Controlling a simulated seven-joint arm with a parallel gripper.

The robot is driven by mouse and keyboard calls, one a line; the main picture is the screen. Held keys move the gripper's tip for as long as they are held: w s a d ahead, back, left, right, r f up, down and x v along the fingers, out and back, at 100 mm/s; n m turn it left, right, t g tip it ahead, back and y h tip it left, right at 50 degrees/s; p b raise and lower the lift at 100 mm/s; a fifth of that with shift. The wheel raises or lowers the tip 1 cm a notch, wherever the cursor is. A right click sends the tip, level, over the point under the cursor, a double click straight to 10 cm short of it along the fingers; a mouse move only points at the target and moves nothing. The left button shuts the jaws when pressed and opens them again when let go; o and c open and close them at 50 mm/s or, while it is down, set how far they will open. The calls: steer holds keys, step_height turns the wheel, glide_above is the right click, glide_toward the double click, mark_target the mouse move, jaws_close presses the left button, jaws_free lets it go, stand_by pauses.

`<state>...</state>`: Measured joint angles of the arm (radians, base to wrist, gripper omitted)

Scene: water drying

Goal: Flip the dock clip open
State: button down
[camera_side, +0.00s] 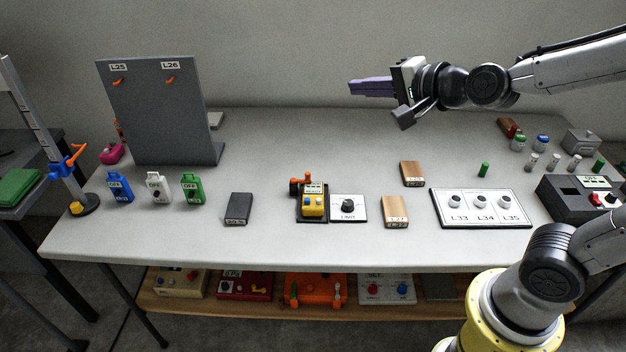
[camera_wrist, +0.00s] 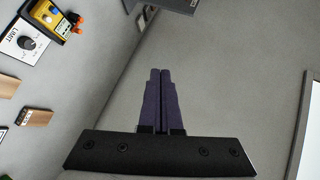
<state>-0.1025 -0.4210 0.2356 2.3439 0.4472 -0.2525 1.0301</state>
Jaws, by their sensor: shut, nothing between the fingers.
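A yellow device (camera_side: 313,206) with blue knobs and a small label sits in a dark dock (camera_side: 299,216) in the middle of the table. An orange clip-like part (camera_side: 296,184) is at the dock's back left; whether it is open or closed I cannot tell. In the wrist view the yellow device (camera_wrist: 42,12) and the orange part (camera_wrist: 76,22) show at the upper left, partly cut off. My gripper (camera_side: 353,87) is high above the table's back, well apart from the dock, pointing left. Its purple fingers (camera_wrist: 160,72) are together and empty.
A white LIMIT dial plate (camera_side: 349,216) lies right of the dock, and wooden blocks (camera_side: 395,210) (camera_side: 412,173) lie beyond it. A dark block (camera_side: 238,208) lies to the left. A grey upright board (camera_side: 155,110) stands at the back left. The table behind the dock is clear.

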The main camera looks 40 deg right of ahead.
steer(key=w+f+m+h, duration=0.2)
steer(key=w+f+m, duration=0.15)
steer(key=f, duration=0.35)
steer(key=w+f+m+h, duration=0.2)
steer(key=w+f+m, duration=0.15)
steer(key=f, duration=0.25)
steer(key=s+a+f+g, duration=0.2)
steer(key=s+f+g, duration=0.1)
steer(key=f, duration=1.1)
steer(key=shift+s+f+n, duration=0.15)
steer(key=shift+f+n, duration=0.2)
steer(key=shift+n, duration=0.05)
glide_toward(309, 178)
steer(key=f, duration=0.2)
steer(key=shift+w+f, duration=0.35)
steer(key=shift+f, duration=0.05)
steer(key=w, duration=0.1)
steer(key=w+d, duration=0.1)
steer(key=w, duration=0.1)
steer(key=shift+w+d+f, duration=0.15)
steer(key=shift+d+f, duration=0.05)
steer(key=shift+w+d, duration=0.2)
steer(key=shift+w, duration=0.35)
